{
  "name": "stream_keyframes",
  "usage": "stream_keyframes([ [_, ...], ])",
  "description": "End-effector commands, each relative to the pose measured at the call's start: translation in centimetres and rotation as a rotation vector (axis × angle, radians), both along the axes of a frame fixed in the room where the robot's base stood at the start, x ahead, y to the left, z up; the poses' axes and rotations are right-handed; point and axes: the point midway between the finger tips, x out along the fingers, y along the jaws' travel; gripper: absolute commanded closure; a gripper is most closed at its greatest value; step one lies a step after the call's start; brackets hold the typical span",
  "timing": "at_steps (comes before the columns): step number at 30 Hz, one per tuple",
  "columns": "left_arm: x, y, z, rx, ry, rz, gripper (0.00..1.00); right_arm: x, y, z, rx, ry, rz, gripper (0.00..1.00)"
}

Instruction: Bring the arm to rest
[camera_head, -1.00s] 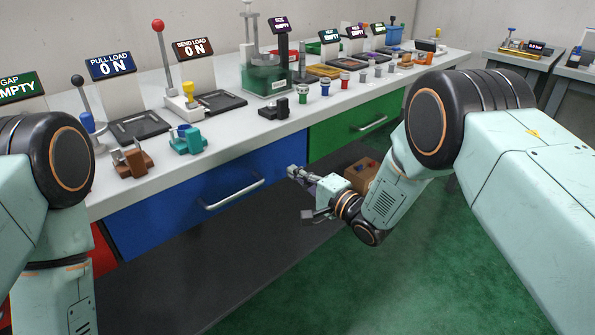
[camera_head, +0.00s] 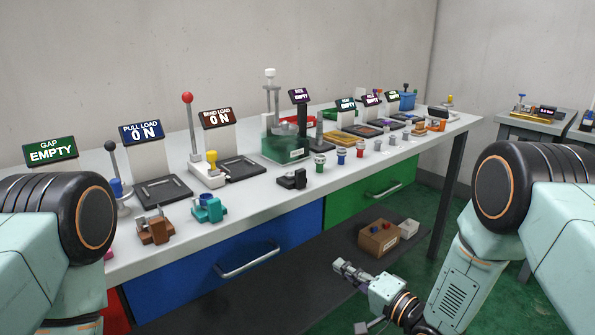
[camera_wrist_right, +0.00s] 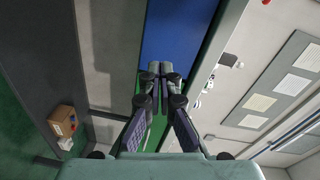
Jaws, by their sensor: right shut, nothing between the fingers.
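My right gripper (camera_head: 342,266) is at the lower middle of the head view, in front of the bench and clear of everything on its top. Its fingers are shut and empty. In the right wrist view, its fingertips (camera_wrist_right: 161,71) meet, with the blue drawer front (camera_wrist_right: 173,43) beyond them. My right arm (camera_head: 455,295) is bent, its forearm reaching to the left and its wrist low. My left arm (camera_head: 60,225) shows only in part at the left edge, and its gripper is out of frame.
The bench (camera_head: 150,242) carries test devices, signs and small parts. A blue drawer (camera_head: 290,232) and a green drawer (camera_head: 345,208) are closed. A cardboard box (camera_head: 378,240) sits on the dark lower shelf (camera_head: 300,285). Green floor (camera_head: 465,182) is free at the right.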

Motion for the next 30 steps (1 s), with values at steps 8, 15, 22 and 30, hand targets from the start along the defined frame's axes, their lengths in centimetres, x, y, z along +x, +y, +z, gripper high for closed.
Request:
stream_keyframes([
  [8,0.0,0.0,0.0,0.000,0.000,0.000,0.72,-5.3,-3.6,-9.0,-0.581,0.098,-0.057,1.00],
  [15,0.0,0.0,0.0,0.000,0.000,0.000,0.72,-17.7,-7.0,-16.8,-1.042,0.360,0.134,1.00],
  [22,0.0,0.0,0.0,0.000,0.000,0.000,0.72,-31.8,-9.4,-19.2,-1.264,0.639,0.422,1.00],
  [30,0.0,0.0,0.0,0.000,0.000,0.000,0.72,-40.9,-10.4,-18.2,-1.282,0.847,0.546,1.00],
])
